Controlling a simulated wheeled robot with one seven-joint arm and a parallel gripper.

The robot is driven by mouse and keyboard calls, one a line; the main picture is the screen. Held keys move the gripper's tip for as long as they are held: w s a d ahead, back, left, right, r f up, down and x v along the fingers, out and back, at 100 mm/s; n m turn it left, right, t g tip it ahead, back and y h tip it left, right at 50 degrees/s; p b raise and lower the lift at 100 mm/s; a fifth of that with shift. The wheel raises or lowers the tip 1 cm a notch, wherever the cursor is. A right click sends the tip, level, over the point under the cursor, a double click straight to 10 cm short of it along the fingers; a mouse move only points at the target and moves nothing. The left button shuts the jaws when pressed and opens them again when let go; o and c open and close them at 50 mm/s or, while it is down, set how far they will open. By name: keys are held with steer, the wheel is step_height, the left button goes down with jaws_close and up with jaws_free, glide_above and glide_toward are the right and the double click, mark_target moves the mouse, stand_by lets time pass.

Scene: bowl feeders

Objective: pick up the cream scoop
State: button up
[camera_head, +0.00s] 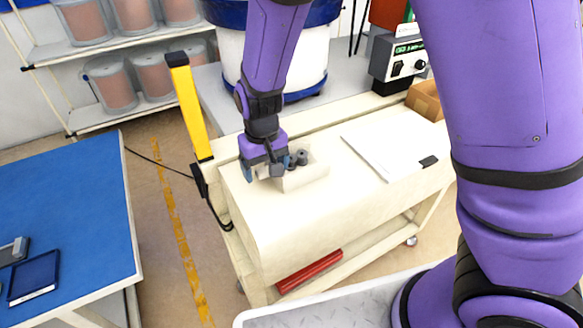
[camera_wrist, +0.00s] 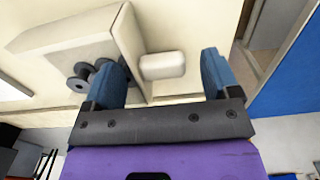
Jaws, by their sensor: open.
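The cream scoop (camera_head: 308,177) is a box-like scoop lying on the cream cart top, near its left end. In the wrist view the scoop (camera_wrist: 80,32) fills the upper left, and its short, rounded handle (camera_wrist: 163,66) sticks out to the right. My gripper (camera_head: 263,172) is down at the left side of the scoop. In the wrist view my gripper (camera_wrist: 162,75) has its two blue fingers apart, one on each side of the handle, with gaps visible. The left finger is close to the scoop's end wall. In the head view my gripper hides the handle.
Dark round parts (camera_head: 299,157) sit in the scoop. A yellow post (camera_head: 190,105) stands at the cart's left edge, close to my gripper. A white sheet (camera_head: 390,145) lies to the right. A large blue-and-white bowl feeder (camera_head: 285,75) stands behind. A blue table (camera_head: 65,215) is at left.

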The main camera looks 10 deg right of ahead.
steer(key=c, duration=1)
steer(key=shift+c, duration=0.2)
steer(key=shift+r, duration=0.1)
